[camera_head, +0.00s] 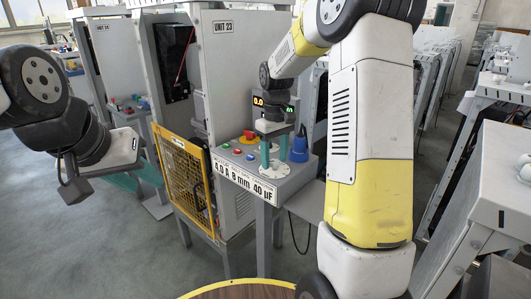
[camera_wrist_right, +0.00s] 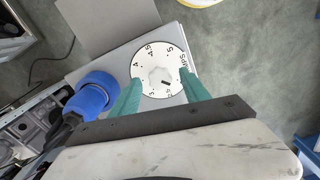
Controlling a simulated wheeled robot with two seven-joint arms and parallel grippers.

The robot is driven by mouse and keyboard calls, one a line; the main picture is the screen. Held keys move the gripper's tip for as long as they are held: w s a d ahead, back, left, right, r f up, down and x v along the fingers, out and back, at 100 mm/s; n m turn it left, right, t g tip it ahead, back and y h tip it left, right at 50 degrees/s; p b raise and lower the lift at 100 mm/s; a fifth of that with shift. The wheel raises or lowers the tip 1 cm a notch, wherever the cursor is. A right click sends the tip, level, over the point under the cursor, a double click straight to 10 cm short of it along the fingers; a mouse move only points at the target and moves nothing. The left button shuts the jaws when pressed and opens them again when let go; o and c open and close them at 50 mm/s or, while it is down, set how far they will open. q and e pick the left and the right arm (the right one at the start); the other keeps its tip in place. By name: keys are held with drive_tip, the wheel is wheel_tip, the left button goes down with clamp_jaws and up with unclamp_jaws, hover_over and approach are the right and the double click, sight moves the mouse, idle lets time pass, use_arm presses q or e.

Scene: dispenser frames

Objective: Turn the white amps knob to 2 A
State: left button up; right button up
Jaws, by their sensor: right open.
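The white amps knob sits in the middle of a round white dial (camera_head: 275,171) on top of the grey control box. In the right wrist view the knob (camera_wrist_right: 157,74) has a dark mark pointing to the lower right; the numeral there is unclear. Figures such as 4, 4.5 and 5 show on the dial. My right gripper (camera_head: 274,158) points down over the dial, open, its teal fingers (camera_wrist_right: 160,78) on either side of the knob with gaps. My left gripper (camera_head: 128,178) is far left, away from the box; its fingers are unclear.
A blue knob or plug (camera_head: 299,150) stands close beside the dial. A red emergency button (camera_head: 248,135) and small coloured buttons are on the box. A label (camera_head: 245,181) reads 4.0 A 8 mm 40 µF. A yellow mesh guard (camera_head: 187,182) stands left; a lit display (camera_head: 259,101) is behind.

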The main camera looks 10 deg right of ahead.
sight(275, 161)
drive_tip(key=shift+r, duration=3.9)
drive_tip(key=s+a+r+m+t+y, duration=0.1)
drive_tip(key=s+r+m+t, duration=0.1)
drive_tip(key=s, duration=1)
drive_tip(key=s+a+r+m+t+y, duration=0.1)
drive_tip(key=s+r+m+t, duration=0.1)
drive_tip(key=s, duration=1)
drive_tip(key=shift+r+m+t, duration=0.3)
drive_tip(key=shift+m+t, duration=0.2)
drive_tip(key=shift+t, duration=0.6)
